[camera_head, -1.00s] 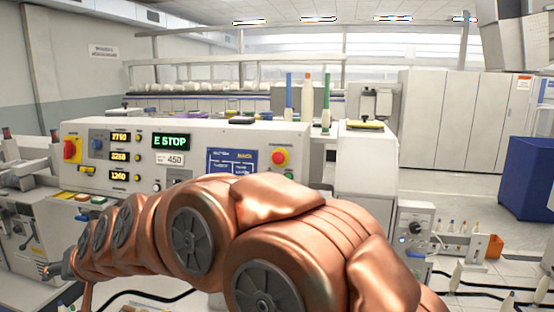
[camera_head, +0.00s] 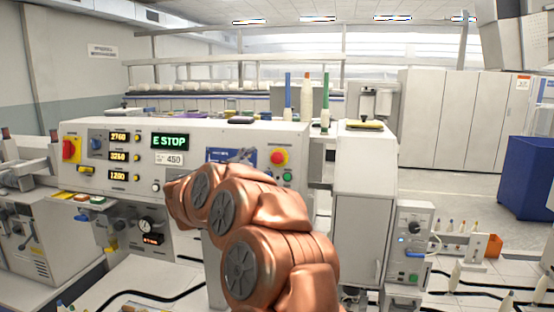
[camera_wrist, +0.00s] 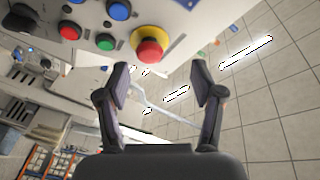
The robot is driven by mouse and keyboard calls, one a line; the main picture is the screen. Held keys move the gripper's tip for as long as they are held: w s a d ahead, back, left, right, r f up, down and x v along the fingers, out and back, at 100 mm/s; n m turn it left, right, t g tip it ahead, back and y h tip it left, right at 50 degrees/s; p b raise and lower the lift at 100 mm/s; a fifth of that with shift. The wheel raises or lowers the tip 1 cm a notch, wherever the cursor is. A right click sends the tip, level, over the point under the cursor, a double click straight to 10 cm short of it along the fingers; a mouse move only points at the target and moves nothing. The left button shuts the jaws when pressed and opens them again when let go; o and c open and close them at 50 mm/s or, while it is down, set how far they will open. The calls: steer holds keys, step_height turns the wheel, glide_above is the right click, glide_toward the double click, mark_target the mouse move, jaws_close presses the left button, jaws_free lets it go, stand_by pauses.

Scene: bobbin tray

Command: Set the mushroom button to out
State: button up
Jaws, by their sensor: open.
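The mushroom button (camera_head: 278,158) is a red cap on a yellow base, at the right of the white machine panel. In the wrist view the mushroom button (camera_wrist: 151,47) is large, near the top centre. My gripper (camera_wrist: 160,70) is open and empty, with its fingers on either side below the button in that picture and apart from it. In the head view my gripper (camera_head: 238,156) shows small and dark in front of the blue label, left of the button. I cannot tell whether the cap is pushed in or out. The green display (camera_head: 170,142) reads E STOP.
Blue, red and green buttons (camera_wrist: 117,10) sit close beside the mushroom button in the wrist view. A red and yellow rotary switch (camera_head: 70,148) is at the panel's far left. A white cabinet (camera_head: 365,190) stands right of the panel. Bobbins stand on top behind it.

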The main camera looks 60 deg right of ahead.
mark_target(275, 158)
steer(key=shift+m+g, duration=0.3)
steer(key=shift+g, duration=0.3)
steer(key=shift+s+d+f+p, duration=0.1)
steer(key=shift+s+d+p, duration=0.2)
steer(key=shift+d, duration=1.15)
steer(key=shift+s+d+f+p, duration=0.1)
steer(key=shift+s+d+p, duration=0.2)
steer(key=shift+d, duration=1.1)
steer(key=shift+s+d+f+p, duration=0.15)
steer(key=shift+d+p, duration=0.25)
steer(key=shift+d, duration=1.05)
steer(key=shift+r, duration=0.1)
steer(key=shift+r, duration=0.1)
jaws_close()
